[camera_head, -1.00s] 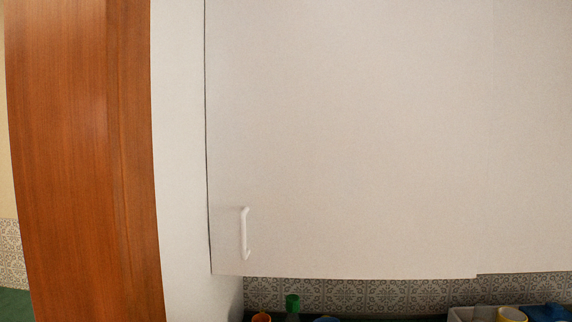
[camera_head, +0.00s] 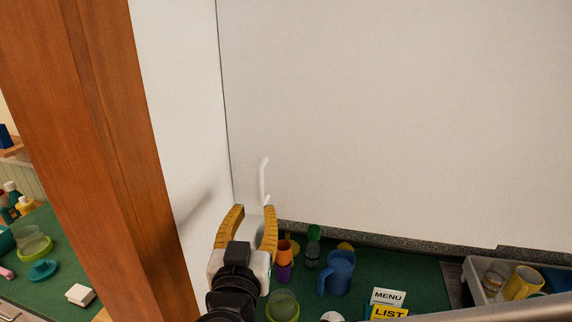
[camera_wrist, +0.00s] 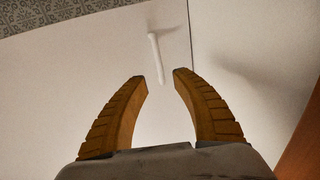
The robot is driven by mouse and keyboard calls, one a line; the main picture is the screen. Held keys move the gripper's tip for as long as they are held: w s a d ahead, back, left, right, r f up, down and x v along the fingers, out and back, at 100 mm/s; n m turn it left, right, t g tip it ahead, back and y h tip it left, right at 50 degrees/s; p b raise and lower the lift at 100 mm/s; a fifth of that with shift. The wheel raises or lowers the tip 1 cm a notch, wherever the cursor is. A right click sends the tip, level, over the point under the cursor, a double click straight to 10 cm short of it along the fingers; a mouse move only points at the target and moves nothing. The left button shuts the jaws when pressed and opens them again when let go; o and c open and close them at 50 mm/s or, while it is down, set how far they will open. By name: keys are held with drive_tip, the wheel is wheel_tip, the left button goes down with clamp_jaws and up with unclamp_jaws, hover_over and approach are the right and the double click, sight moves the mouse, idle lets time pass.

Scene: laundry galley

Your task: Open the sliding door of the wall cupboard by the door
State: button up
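The wall cupboard's white sliding door (camera_head: 390,110) fills the upper part of the head view. Its left edge meets the white side panel (camera_head: 180,100) at a thin dark line, so it looks shut. A white bar handle (camera_head: 264,182) stands upright near the door's lower left corner. My gripper (camera_head: 242,212) is open, just below and left of the handle, with its yellow fingers pointing up toward it. In the wrist view the handle (camera_wrist: 156,58) lies ahead of the gap between the open fingertips (camera_wrist: 160,78). Nothing is between the fingers.
A brown wooden post (camera_head: 100,150) stands left of the cupboard. Below is a green counter (camera_head: 345,292) with a blue pitcher (camera_head: 338,272), cups, a MENU sign (camera_head: 388,297) and a grey bin (camera_head: 480,285) holding a yellow mug (camera_head: 522,283).

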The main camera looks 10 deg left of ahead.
sight(261, 188)
drive_tip(key=w, duration=0.7)
drive_tip(key=w+a, duration=0.1)
drive_tip(key=w, duration=0.2)
drive_tip(key=shift+w+f+b, duration=0.1)
drive_tip(key=shift+w+b, duration=0.05)
drive_tip(key=shift+b, duration=0.2)
clamp_jaws()
